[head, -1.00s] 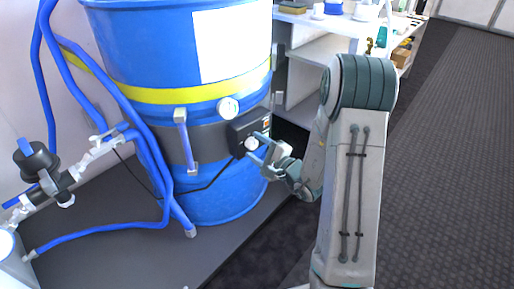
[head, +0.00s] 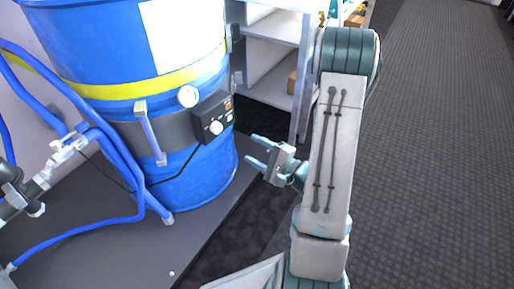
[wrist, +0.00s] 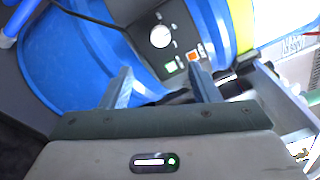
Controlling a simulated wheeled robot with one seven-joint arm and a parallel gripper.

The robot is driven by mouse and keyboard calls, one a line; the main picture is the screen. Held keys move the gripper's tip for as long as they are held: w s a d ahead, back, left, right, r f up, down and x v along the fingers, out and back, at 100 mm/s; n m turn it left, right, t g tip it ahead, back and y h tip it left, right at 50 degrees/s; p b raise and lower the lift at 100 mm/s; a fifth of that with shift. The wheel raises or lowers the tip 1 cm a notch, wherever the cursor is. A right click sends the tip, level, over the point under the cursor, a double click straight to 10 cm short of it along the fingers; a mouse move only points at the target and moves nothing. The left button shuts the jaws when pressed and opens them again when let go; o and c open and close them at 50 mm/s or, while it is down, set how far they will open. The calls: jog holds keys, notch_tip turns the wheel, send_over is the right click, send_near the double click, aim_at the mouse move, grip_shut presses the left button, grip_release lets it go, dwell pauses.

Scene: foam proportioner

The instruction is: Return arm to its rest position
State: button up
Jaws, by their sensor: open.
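My gripper (head: 258,152) is open and empty, in the air to the right of the blue drum, apart from it. In the wrist view its two fingers (wrist: 160,88) stand apart, pointing towards the drum's control box. My arm rises on the right of the head view and bends back down to the gripper. The blue drum (head: 200,178) has a yellow stripe and a grey band. The black control box (head: 213,116) on the band carries a white knob (head: 216,128); the wrist view shows the knob (wrist: 160,37), a green button (wrist: 171,67) and an orange one (wrist: 193,56).
The drum stands on a dark grey platform (head: 110,255). Blue hoses (head: 125,165) and a valve (head: 20,190) lie at the left. A white shelf unit (head: 275,60) stands behind my arm. The carpeted floor (head: 430,150) on the right is clear.

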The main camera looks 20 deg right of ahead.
dwell(0.5)
jog(key=s+a+r+n+g+y+p, duration=0.1)
jog(key=s+a+r+n+g+p, duration=0.4)
jog(key=r, duration=0.3)
jog(key=s+a+r+n+g+y+p, duration=0.1)
jog(key=s+a+r+n+g+p, duration=0.2)
jog(key=a+r+g+p, duration=0.35)
jog(key=s+a+r+n+g+y+p, duration=0.2)
jog(key=s+a+r+n+g+p, duration=0.3)
jog(key=r, duration=0.5)
jog(key=d+r+n+t+h+p, duration=0.1)
jog(key=d+r+h+p, duration=0.2)
jog(key=r+p, duration=0.3)
jog(key=s+d+r+n+t+h+p, duration=0.1)
jog(key=d+r+h+p, duration=0.2)
jog(key=r, duration=0.6)
jog(key=s+d+r+n+t+h+p, duration=0.1)
jog(key=d+r+n+h+p, duration=0.1)
jog(key=r+h+p, duration=0.5)
jog(key=d+r+p, duration=0.1)
jog(key=p, duration=0.2)
jog(key=shift+s+d+r+t, duration=0.2)
jog(key=shift+s+d+t, duration=0.05)
jog(key=shift+t, duration=0.1)
